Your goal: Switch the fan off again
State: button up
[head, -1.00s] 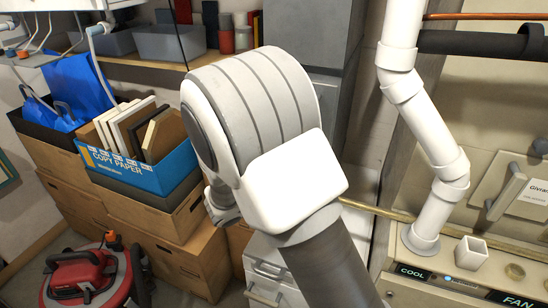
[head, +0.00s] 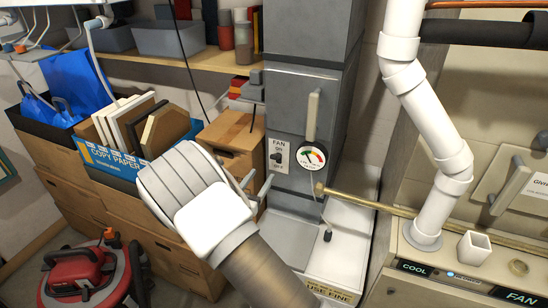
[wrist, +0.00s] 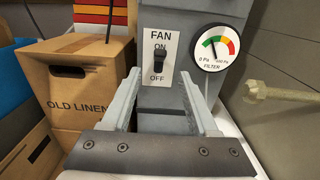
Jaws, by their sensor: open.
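The fan switch (head: 277,158) is a black lever on a white plate marked FAN, ON and OFF, fixed to the grey furnace cabinet. In the wrist view the lever (wrist: 159,59) sticks out just under the word ON, with OFF readable below it. It looks to be in the upper position, but the angle leaves some doubt. My gripper (wrist: 161,80) is open and empty, its two grey fingers spread below and to either side of the switch plate. In the head view my gripper (head: 256,181) is in front of the cabinet, lower left of the switch, apparently apart from it.
A round filter gauge (head: 312,156) sits right of the switch, below a pale vertical handle (head: 313,117). A brass-coloured rod (head: 365,199) runs to the right of the cabinet. A cardboard box marked OLD LINEN (wrist: 80,92) stands close on the left.

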aim_at(274, 158)
jog(key=x, duration=1.1)
grip_shut()
